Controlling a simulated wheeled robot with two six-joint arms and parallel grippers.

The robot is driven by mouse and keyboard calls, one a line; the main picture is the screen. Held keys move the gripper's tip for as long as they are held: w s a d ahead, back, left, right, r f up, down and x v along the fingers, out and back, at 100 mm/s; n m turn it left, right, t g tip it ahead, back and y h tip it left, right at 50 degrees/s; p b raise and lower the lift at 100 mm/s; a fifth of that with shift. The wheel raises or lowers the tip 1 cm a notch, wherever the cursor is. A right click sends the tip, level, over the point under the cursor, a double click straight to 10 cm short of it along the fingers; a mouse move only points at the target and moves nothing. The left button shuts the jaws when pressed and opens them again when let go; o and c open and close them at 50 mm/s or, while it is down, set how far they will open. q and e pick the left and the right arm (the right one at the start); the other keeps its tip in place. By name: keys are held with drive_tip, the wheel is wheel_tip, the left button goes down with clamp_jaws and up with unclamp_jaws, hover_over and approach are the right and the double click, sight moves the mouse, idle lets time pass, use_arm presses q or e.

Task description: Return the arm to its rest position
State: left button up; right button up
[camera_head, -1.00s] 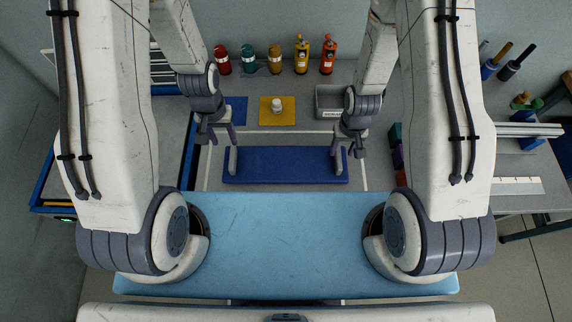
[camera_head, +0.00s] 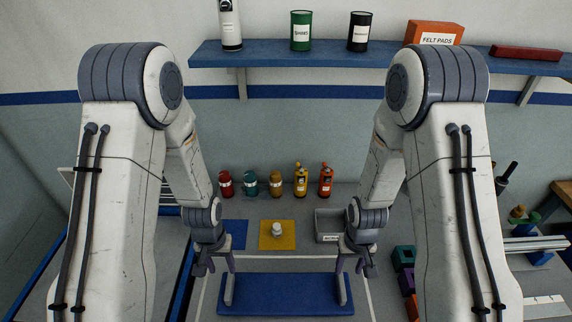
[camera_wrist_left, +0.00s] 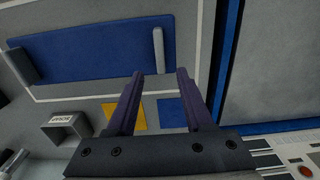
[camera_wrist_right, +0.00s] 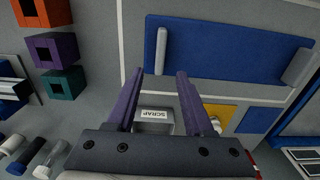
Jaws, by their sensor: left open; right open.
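My left gripper (camera_head: 212,266) hangs above the left end of the blue board (camera_head: 285,298). My right gripper (camera_head: 356,264) hangs above the board's right end. Both are open. In the left wrist view, the left gripper's purple fingers (camera_wrist_left: 160,78) stand apart with nothing between them. In the right wrist view, the right gripper's fingers (camera_wrist_right: 160,78) are likewise apart and empty. The board, with a grey upright block near each end, shows in the left wrist view (camera_wrist_left: 95,50) and the right wrist view (camera_wrist_right: 220,50).
A yellow mat (camera_head: 265,241) with a white object, a blue mat (camera_head: 236,229) and a grey bin (camera_head: 328,221) lie behind the board. Several bottles (camera_head: 276,184) line the wall. Coloured blocks (camera_head: 404,257) stand at right. A blue shelf (camera_head: 290,58) spans above.

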use_arm(q)
drive_tip(key=s+d+r+m+b, duration=0.4)
drive_tip(key=s+d+r, duration=0.1)
drive_tip(key=d+r, duration=0.45)
use_arm(e)
drive_tip(key=s+a+r+n, duration=0.4)
drive_tip(key=s+a+r, duration=0.1)
drive_tip(key=a+r, duration=0.45)
use_arm(q)
drive_tip(key=s+d+r+m+h+b, duration=0.1)
drive_tip(key=s+d+r+m+b, duration=0.1)
drive_tip(key=s+r, duration=0.4)
drive_tip(key=s+m, duration=0.1)
drive_tip(key=s, duration=0.3)
drive_tip(key=shift+d+r, duration=0.25)
drive_tip(key=shift+r, duration=0.05)
use_arm(e)
drive_tip(key=s+a+r+n+y, duration=0.1)
drive_tip(key=s+a+r+n, duration=0.1)
drive_tip(key=s+r, duration=0.5)
drive_tip(key=s+n, duration=0.1)
drive_tip(key=s, duration=0.2)
use_arm(q)
drive_tip(key=shift+s, duration=0.1)
use_arm(e)
drive_tip(key=shift+s, duration=0.1)
